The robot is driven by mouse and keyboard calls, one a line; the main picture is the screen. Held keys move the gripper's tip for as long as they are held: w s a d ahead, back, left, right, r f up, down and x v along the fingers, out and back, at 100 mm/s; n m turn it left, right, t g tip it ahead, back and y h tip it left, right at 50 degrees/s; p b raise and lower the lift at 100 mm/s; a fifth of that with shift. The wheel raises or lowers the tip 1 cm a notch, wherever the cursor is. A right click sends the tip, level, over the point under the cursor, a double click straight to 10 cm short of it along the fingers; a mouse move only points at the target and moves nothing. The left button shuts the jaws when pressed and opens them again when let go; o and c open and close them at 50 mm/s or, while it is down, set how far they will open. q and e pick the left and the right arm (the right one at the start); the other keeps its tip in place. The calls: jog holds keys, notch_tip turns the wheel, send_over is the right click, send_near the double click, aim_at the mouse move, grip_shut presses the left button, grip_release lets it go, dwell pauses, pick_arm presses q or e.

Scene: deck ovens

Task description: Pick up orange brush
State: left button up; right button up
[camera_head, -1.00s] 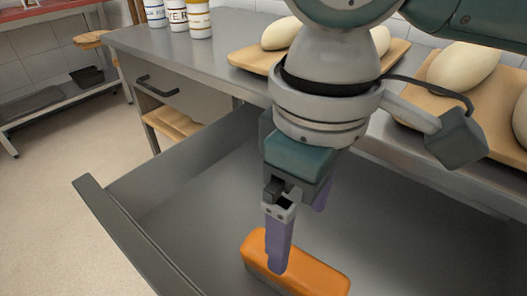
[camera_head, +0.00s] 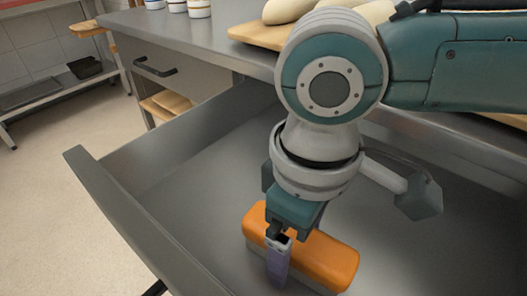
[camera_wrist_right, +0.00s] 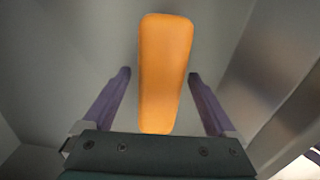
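The orange brush (camera_head: 325,260) lies in the open metal drawer (camera_head: 190,172), its orange top facing up. My right gripper (camera_head: 285,258) is lowered over the brush in the head view, and one purple finger shows in front of the brush's near side. In the right wrist view, the brush (camera_wrist_right: 165,70) lies between the two spread fingers of the gripper (camera_wrist_right: 162,90), with a gap on each side. The far finger is hidden in the head view. My left gripper is not in view.
The drawer's walls surround the gripper, with its front panel (camera_head: 125,215) at the left. A metal counter (camera_head: 190,40) behind holds a wooden board (camera_head: 255,36) with dough and several jars (camera_head: 199,8). The drawer floor around the brush is clear.

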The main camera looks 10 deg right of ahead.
grip_shut()
dwell(0.5)
notch_tip(320, 180, up, 20)
jog(key=p, duration=0.6)
jog(key=shift+p, duration=0.35)
